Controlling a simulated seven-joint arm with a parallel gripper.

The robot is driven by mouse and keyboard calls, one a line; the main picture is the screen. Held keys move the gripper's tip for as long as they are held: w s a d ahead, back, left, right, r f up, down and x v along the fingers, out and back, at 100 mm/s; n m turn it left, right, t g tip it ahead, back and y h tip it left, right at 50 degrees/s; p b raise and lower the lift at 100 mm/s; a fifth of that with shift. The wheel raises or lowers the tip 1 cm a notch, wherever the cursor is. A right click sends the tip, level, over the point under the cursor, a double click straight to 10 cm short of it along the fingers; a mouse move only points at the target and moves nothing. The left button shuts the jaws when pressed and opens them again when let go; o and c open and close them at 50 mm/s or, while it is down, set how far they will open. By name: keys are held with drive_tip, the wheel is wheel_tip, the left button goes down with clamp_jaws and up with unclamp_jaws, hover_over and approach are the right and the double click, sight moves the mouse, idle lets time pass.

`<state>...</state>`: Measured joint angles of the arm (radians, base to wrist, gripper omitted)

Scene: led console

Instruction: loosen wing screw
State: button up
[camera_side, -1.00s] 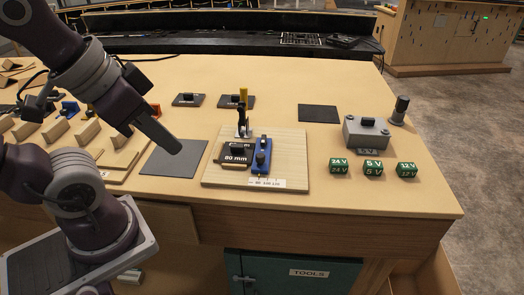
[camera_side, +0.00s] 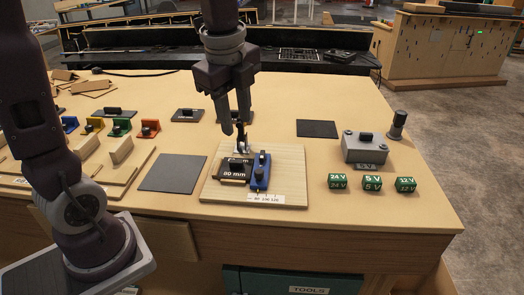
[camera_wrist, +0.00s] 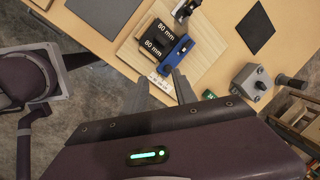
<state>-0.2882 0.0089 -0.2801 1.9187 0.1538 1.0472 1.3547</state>
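A blue block (camera_side: 260,172) stands on a light wooden board (camera_side: 290,165), with a dark knob on top that may be the wing screw (camera_side: 262,157). The blue block also shows in the wrist view (camera_wrist: 176,52). Beside it, on its left, lies a black block marked 80 mm (camera_side: 233,172). A metal clamp (camera_side: 241,147) stands at the back of the board, partly hidden by a finger. My gripper (camera_side: 236,130) points down above the board's rear part, fingers apart and empty. In the wrist view the open fingers (camera_wrist: 160,78) show in front of the blue block.
A grey box with a black knob (camera_side: 364,147) and a dark post (camera_side: 398,124) stand to the right. Green voltage blocks (camera_side: 372,182) lie in front of the box. Dark mats lie left (camera_side: 172,172) and behind right (camera_side: 317,128). Coloured blocks (camera_side: 119,126) stand at left.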

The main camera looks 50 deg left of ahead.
sight(262, 154)
drive_tip(key=w+a+f+m, duration=0.1)
drive_tip(key=w+f+m, duration=0.1)
drive_tip(key=w+m, duration=0.1)
drive_tip(key=w+a+f+m+g+h, duration=0.1)
drive_tip(key=w+a+f+m, duration=0.1)
drive_tip(key=w+f+m, duration=0.1)
drive_tip(key=w+a+f+m, duration=0.1)
drive_tip(key=w+f+m, duration=0.1)
drive_tip(key=w+m, duration=0.2)
drive_tip(key=shift+a+f+m+g, duration=0.2)
drive_tip(key=shift+m+g, duration=0.1)
drive_tip(key=shift+g, duration=0.1)
wheel_tip(262, 154, down, 7)
drive_tip(key=shift+w+f, duration=0.1)
drive_tip(key=shift+w, duration=0.05)
clamp_jaws()
